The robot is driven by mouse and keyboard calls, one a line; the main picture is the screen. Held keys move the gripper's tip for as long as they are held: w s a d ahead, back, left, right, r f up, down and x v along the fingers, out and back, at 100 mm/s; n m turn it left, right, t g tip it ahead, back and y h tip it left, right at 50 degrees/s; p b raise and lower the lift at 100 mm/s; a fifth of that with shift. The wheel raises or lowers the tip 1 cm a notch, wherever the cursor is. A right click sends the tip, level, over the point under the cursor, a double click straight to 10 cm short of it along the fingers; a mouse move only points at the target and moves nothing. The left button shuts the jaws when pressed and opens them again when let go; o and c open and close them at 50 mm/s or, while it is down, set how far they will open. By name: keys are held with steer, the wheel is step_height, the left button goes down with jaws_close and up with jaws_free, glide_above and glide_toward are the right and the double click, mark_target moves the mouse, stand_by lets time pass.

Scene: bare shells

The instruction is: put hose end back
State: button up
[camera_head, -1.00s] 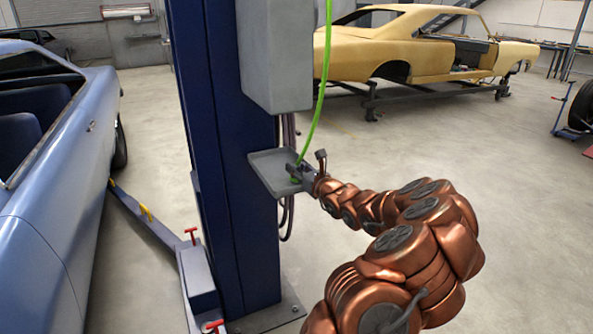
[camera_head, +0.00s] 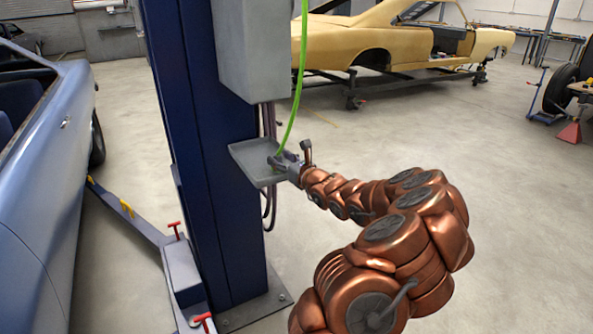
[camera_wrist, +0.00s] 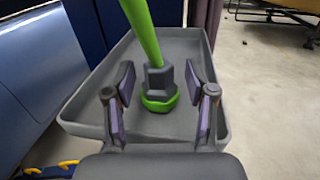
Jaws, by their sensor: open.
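The green hose (camera_head: 296,95) hangs down from above to a grey tray (camera_head: 244,152) on the blue lift post. In the wrist view its end is a dark grey fitting with a green ring (camera_wrist: 159,88), upright in the tray (camera_wrist: 77,103). My gripper (camera_wrist: 160,100) is open, with one finger on each side of the fitting and a gap on both sides. In the head view my gripper (camera_head: 284,161) is at the tray's right side. The fitting is too small to make out there.
The blue post (camera_head: 195,120) carries a grey box (camera_head: 252,50) above the tray. Dark hoses (camera_head: 268,195) hang behind the tray. A blue car (camera_head: 45,180) stands at left, a yellow car body (camera_head: 390,45) at the back.

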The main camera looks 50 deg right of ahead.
steer(key=s+a+b, duration=0.1)
steer(key=s+a, duration=0.1)
steer(key=s, duration=0.8)
steer(key=shift+a, duration=0.1)
